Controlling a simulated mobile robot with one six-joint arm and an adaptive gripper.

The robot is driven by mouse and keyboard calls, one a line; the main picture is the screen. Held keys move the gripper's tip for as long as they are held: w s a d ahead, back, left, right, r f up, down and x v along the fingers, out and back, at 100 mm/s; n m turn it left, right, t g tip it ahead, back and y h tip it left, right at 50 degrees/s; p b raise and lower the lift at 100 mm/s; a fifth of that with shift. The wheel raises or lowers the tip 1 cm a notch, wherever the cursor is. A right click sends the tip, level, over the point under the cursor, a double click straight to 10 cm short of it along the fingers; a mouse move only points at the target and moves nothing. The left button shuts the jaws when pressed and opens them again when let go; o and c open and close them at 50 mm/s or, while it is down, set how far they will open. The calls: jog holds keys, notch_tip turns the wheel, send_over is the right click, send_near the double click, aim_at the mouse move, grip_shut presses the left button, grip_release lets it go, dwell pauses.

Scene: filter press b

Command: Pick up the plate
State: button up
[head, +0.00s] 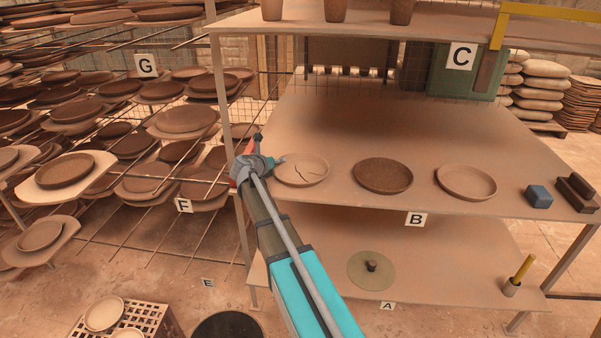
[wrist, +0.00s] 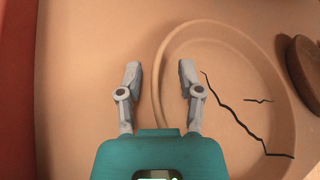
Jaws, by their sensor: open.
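A pale round plate with dark cracks (head: 305,172) lies at the left end of shelf B. In the wrist view the cracked plate (wrist: 225,90) fills the right half. My gripper (head: 262,161) is at the left side of this plate. In the wrist view my gripper (wrist: 160,72) is open and empty, and the plate's left rim shows between its two fingers. How far the fingertips are above the shelf I cannot tell. A dark brown plate (head: 383,175) lies to the right, and a pale uncracked plate (head: 466,182) lies further right.
Shelf B (head: 440,130) is clear behind the plates. A blue block (head: 539,196) and dark blocks (head: 577,194) sit at its right end. A shelf post (head: 222,90) stands left of my gripper. The rack (head: 150,200) further left is full of plates. A disc (head: 371,270) lies on lower shelf A.

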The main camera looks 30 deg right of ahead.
aim_at(292, 169)
grip_shut()
dwell(0.3)
jog(key=shift+r, duration=0.2)
dwell(0.4)
notch_tip(292, 169, up, 3)
jog(key=p, duration=0.3)
jog(key=shift+f, duration=0.1)
jog(key=s+d+r+p, duration=0.9)
jog(key=s+d+p, duration=0.1)
jog(key=shift+r, duration=0.4)
dwell(0.3)
